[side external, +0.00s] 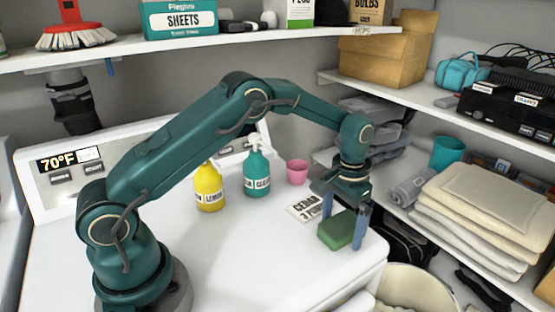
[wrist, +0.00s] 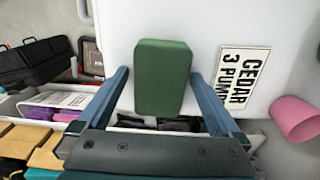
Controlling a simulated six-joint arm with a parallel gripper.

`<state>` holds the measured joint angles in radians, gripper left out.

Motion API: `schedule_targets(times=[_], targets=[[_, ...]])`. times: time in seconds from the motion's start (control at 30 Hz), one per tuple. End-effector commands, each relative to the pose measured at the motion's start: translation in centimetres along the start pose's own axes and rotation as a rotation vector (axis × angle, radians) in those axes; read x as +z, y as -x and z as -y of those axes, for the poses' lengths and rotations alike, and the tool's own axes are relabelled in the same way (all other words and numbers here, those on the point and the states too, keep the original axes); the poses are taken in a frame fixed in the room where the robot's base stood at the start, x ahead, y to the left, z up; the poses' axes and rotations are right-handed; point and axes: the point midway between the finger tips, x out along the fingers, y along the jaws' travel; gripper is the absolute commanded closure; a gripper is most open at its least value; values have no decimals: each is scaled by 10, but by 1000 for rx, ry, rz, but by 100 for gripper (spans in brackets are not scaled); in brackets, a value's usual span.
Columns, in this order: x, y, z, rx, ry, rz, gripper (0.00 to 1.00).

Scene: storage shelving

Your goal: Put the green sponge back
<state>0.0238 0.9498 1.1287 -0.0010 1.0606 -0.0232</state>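The green sponge (side external: 338,231) lies on the white machine top (side external: 250,270), near its right edge. My gripper (side external: 344,226) points down over the sponge with its blue fingers on either side. In the wrist view the sponge (wrist: 162,78) sits between the two spread fingers of my gripper (wrist: 160,76). Narrow gaps show beside it there, so the gripper looks open. A white "CEDAR 3 PUMP" card (side external: 305,209) lies flat beside the sponge; the wrist view also shows the card (wrist: 240,82).
A yellow bottle (side external: 209,191), a teal bottle (side external: 257,176) and a pink cup (side external: 297,172) stand behind on the machine top. An upper shelf (side external: 230,42) crosses the back. Side shelves at right hold folded cloths (side external: 490,205), a teal cup (side external: 447,153) and a cardboard box (side external: 385,55).

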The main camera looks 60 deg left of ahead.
Motion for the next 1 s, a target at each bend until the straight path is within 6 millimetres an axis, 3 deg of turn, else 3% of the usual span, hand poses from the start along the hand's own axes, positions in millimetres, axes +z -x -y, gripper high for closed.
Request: schedule_targets(times=[0.37,0.8,1.0], targets=[[-1,10,0,0,0,-2,0],[-1,98,0,-1,0,-5,0],[-1,115,0,-1,0,1,0]])
